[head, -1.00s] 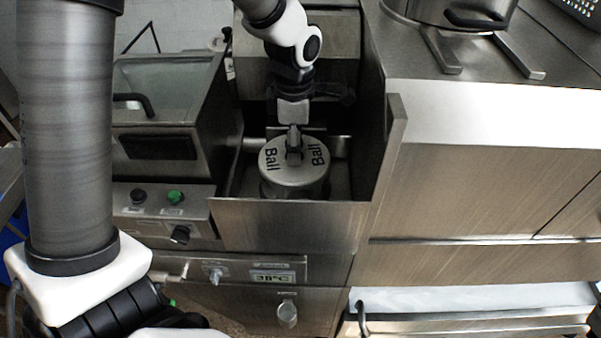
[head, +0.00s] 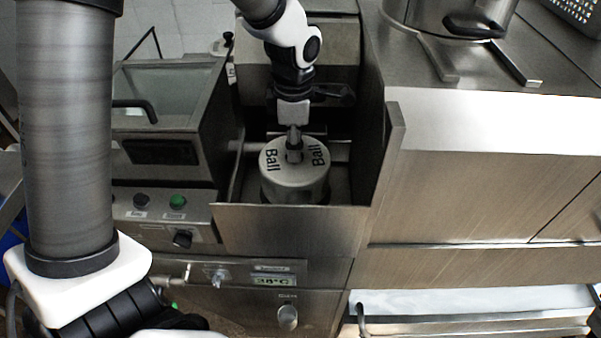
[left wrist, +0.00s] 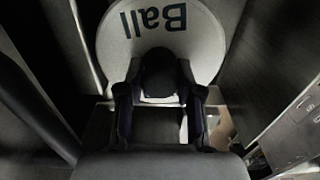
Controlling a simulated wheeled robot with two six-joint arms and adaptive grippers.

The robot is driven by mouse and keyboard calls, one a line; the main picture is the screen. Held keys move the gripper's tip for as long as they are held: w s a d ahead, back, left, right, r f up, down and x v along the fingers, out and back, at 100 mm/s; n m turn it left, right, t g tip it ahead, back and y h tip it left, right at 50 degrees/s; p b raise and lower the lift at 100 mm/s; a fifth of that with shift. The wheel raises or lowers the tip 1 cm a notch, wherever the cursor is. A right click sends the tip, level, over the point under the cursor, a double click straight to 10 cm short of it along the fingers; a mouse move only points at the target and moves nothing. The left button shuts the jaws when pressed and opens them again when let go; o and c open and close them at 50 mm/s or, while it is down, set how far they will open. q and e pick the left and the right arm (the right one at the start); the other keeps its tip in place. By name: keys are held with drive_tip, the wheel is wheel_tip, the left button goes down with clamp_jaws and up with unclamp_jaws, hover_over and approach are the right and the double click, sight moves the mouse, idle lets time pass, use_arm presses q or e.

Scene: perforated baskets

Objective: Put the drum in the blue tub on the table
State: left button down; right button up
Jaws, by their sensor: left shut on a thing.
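The drum (head: 279,177) is a pale grey cylinder with "Ball" written twice on its lid. It is upright inside an open steel compartment, its lower part hidden by the front wall. My left gripper (head: 294,152) comes down from above and is shut on the knob at the middle of the lid. In the left wrist view, the lid (left wrist: 205,42) shows just beyond the fingers (left wrist: 160,100). A blue patch (head: 9,238) shows at the far left edge; I cannot tell whether it is the blue tub. My right gripper is not in view.
The steel compartment's front wall (head: 290,230) and raised right side panel (head: 387,160) stand close around the drum. A glass-lidded appliance (head: 165,95) stands to the left. A pot (head: 440,16) and a perforated basket (head: 580,10) are on the counter (head: 540,75) at upper right.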

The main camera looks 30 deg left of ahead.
use_arm(q)
drive_tip(key=shift+r+p, duration=1.3)
drive_tip(key=shift+r, duration=0.4)
drive_tip(key=shift+r+p, duration=0.45)
wheel_tip(320, 180, up, 6)
drive_tip(key=s+r+p, duration=0.1)
drive_tip(key=p, duration=0.5)
wheel_tip(320, 180, up, 5)
hover_over(295, 166)
drive_tip(key=shift+s+d+f, duration=0.15)
drive_tip(key=shift+s+f, duration=0.05)
drive_tip(key=shift+s, duration=0.1)
